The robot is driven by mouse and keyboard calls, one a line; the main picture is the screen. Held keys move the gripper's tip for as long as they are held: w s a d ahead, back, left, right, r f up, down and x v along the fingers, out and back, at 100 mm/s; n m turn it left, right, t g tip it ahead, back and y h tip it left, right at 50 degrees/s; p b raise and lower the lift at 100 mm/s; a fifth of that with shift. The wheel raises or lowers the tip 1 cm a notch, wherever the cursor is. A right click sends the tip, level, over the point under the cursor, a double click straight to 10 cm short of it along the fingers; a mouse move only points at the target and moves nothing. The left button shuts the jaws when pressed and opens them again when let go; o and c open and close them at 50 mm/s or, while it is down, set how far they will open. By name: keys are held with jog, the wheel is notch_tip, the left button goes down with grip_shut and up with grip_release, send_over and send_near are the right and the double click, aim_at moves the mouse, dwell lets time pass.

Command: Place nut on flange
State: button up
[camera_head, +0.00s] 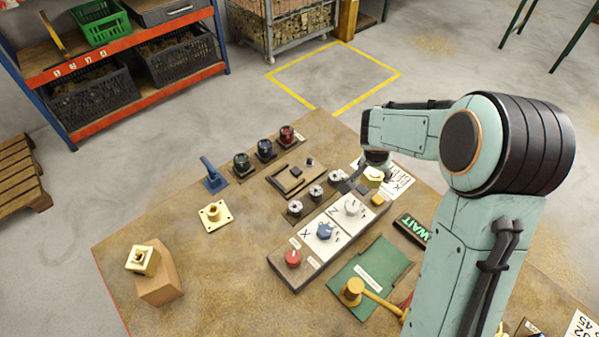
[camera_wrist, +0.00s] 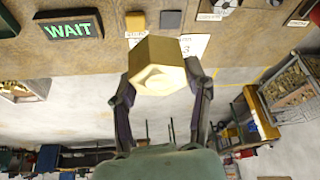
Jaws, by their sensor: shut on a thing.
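A brass hex nut (camera_wrist: 158,66) is held between the two fingers of my gripper (camera_wrist: 163,84) in the wrist view, with its top face toward the camera. In the head view the nut (camera_head: 374,175) shows at my gripper (camera_head: 363,180), over the right part of the workbench and partly covered by my arm. A square brass flange (camera_head: 215,215) with a raised middle lies flat on the left part of the bench. A similar square brass piece (camera_head: 142,260) sits on a wooden block (camera_head: 160,286) at the bench's left edge. My gripper is well apart from both.
A panel with knobs (camera_head: 320,236) stands mid-bench. Behind it are several small round parts, a dark fixture (camera_head: 292,179) and a blue handle (camera_head: 212,174). A green mat (camera_head: 371,277), a mallet (camera_head: 354,291) and a WAIT sign (camera_head: 412,229) lie nearer. Bare bench surrounds the flange.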

jog(key=shift+n, duration=0.4)
jog(key=shift+s+a+f+n+y, duration=0.15)
jog(key=shift+a+n+y, duration=0.25)
jog(key=shift+n, duration=0.2)
jog(key=s+a+r+n+g+y, duration=0.1)
jog(key=s+a+r+n+y, duration=0.1)
jog(key=s+a+n, duration=0.55)
jog(key=s+a+r+n+g+y, duration=0.15)
jog(key=a+n, duration=0.35)
jog(key=a, duration=0.6)
jog(key=s+a+r+n+y, duration=0.1)
jog(key=s+a+n+y, duration=0.1)
jog(key=s+a+n, duration=0.55)
jog(key=m, duration=0.1)
send_over(212, 209)
jog(key=f, duration=0.8)
jog(key=shift+s+d+f, duration=0.35)
jog(key=shift+f, duration=0.05)
jog(key=shift+w+a+f, duration=0.25)
jog(key=shift+w+f, duration=0.05)
jog(key=shift+f, duration=0.1)
jog(key=shift+w+a+f, duration=0.1)
jog(key=shift+f, duration=1.55)
